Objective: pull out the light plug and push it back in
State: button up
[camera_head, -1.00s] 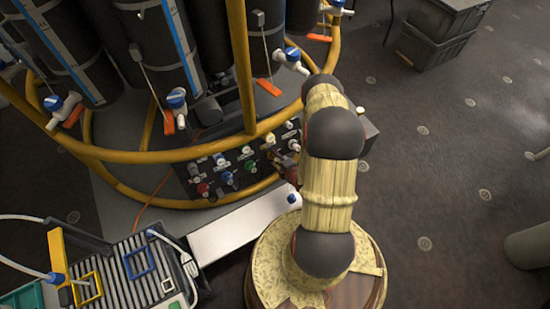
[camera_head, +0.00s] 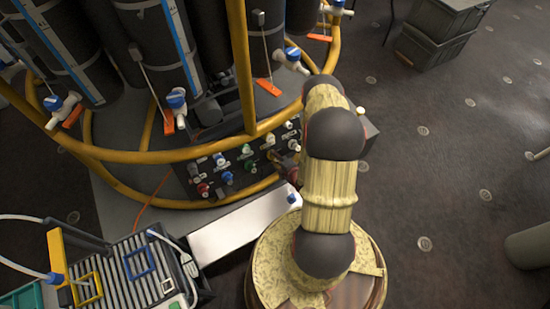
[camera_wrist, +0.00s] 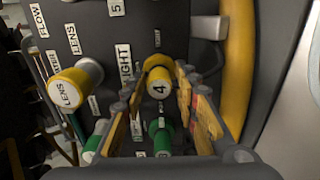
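My gripper (camera_wrist: 163,88) reaches toward the panel with one finger on each side of this plug. The fingers stand apart and look open around it; firm contact does not show. Whether the plug is fully seated cannot be told.
A yellow plug marked LENS (camera_wrist: 75,85) is left of my gripper. Green plugs (camera_wrist: 160,137) are below, close to the fingers. A yellow rail (camera_wrist: 238,60) runs along the right side. In the head view a striped case (camera_head: 130,270) stands at lower left.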

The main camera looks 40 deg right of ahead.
jog(key=c, duration=0.6)
grip_shut()
jog(key=shift+s, duration=0.1)
jog(key=shift+p+v, duration=1.3)
jog(key=shift+v, duration=1.6)
